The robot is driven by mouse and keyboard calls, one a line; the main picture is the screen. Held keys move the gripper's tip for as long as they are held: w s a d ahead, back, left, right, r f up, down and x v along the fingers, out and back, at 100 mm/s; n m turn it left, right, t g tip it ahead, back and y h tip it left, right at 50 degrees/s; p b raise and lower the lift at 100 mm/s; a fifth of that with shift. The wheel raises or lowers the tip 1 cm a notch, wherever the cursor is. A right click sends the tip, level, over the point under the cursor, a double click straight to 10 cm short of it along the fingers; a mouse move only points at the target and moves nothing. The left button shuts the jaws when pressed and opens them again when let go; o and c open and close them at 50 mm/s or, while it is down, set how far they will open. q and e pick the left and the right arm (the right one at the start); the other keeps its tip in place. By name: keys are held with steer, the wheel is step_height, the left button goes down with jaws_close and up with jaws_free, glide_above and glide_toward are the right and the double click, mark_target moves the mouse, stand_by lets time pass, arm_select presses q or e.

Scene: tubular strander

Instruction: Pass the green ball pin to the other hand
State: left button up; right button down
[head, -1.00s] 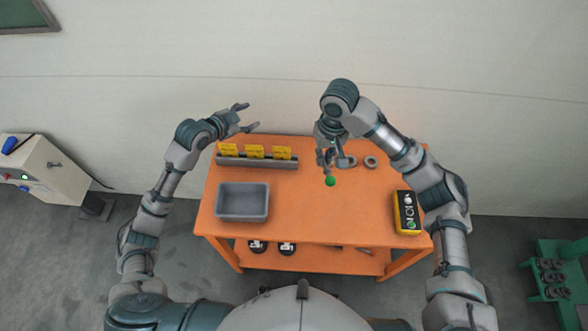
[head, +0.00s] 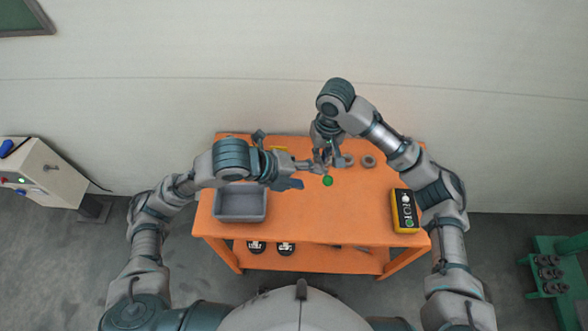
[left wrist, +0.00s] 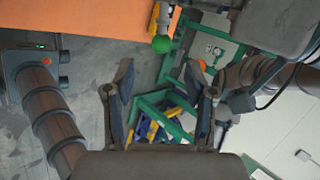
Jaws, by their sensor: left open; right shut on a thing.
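The green ball pin (head: 327,181) is held by my right gripper (head: 328,160) above the orange table, with its green ball end lowest. My right gripper is shut on the pin's upper part, which is mostly hidden in the head view. My left gripper (head: 304,175) is open and empty, just left of the pin, with its fingers pointing right towards it. In the left wrist view the green ball (left wrist: 161,44) shows beyond the two spread fingertips (left wrist: 163,85), roughly between their lines and apart from them.
On the orange table (head: 300,222) a grey bin (head: 240,217) stands at the left, partly under my left arm. A yellow box with dials (head: 405,210) is at the right. A grey ring (head: 368,161) lies at the back. The rack with yellow labels is mostly hidden by my left arm.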

mark_target(324, 180)
arm_select(q)
steer(key=x, duration=0.7)
steer(key=shift+d+f, duration=0.15)
steer(key=shift+d, duration=0.1)
arm_select(e)
steer(key=shift+d, duration=0.15)
arm_select(q)
steer(key=shift+a, duration=0.1)
jaws_close()
arm_select(e)
steer(key=c, duration=1.2)
jaws_free()
steer(key=shift+o, duration=0.2)
